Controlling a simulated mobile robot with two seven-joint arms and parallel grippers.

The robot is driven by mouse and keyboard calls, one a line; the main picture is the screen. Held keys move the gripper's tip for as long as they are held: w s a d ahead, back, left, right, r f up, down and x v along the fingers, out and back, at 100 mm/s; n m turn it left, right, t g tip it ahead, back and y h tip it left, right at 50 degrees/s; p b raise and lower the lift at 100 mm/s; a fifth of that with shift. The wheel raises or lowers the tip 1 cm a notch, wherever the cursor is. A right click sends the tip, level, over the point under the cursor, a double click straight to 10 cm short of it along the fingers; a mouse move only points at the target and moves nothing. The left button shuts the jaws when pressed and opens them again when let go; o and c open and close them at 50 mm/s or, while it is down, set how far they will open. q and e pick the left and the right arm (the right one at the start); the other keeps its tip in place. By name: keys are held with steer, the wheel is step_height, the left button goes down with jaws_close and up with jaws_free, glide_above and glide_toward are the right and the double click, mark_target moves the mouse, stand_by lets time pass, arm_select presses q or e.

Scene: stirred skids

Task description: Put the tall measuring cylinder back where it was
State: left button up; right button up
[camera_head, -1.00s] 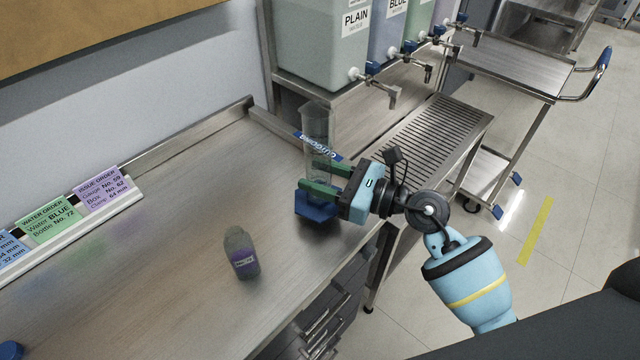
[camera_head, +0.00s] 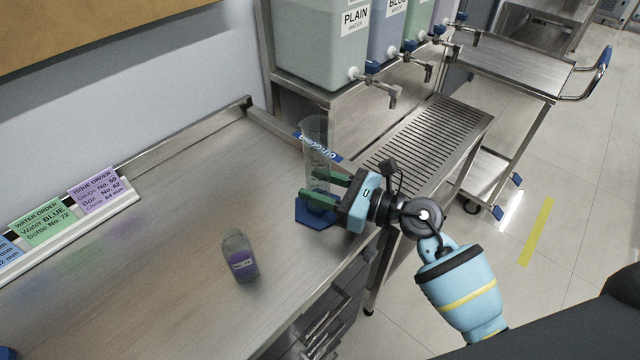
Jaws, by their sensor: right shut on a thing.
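The tall measuring cylinder (camera_head: 315,135) is clear, with a blue foot (camera_head: 314,216), and stands about upright at the right end of the steel bench. My right gripper (camera_head: 320,185) is shut on its lower part, with one green finger on each side, just above the foot. The foot looks to be at the bench top, but I cannot tell for sure whether it touches. A blue label strip (camera_head: 331,154) with white lettering lies just behind the cylinder and is partly covered by it. My left gripper is not in view.
A rack of order cards (camera_head: 70,228) lies along the wall. Water tanks (camera_head: 322,50) with taps and a slatted drain shelf (camera_head: 425,135) are behind. The bench between bottle and cylinder is clear.

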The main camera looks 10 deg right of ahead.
steer(key=o, duration=1.2)
steer(key=shift+c, duration=0.2)
steer(key=shift+r, duration=0.15)
steer(key=b+v, duration=0.1)
steer(key=v, duration=0.9)
steer(key=shift+s+d+b, duration=0.2)
steer(key=shift+d+b, duration=0.05)
steer(key=shift+b, duration=0.15)
steer(key=shift+s+d, duration=0.25)
steer(key=shift+d, duration=0.05)
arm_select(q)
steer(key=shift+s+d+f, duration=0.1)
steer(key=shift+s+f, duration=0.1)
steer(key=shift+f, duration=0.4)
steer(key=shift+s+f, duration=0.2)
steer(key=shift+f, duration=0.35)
arm_select(e)
steer(key=shift+s+d, duration=0.2)
steer(key=shift+d, duration=0.05)
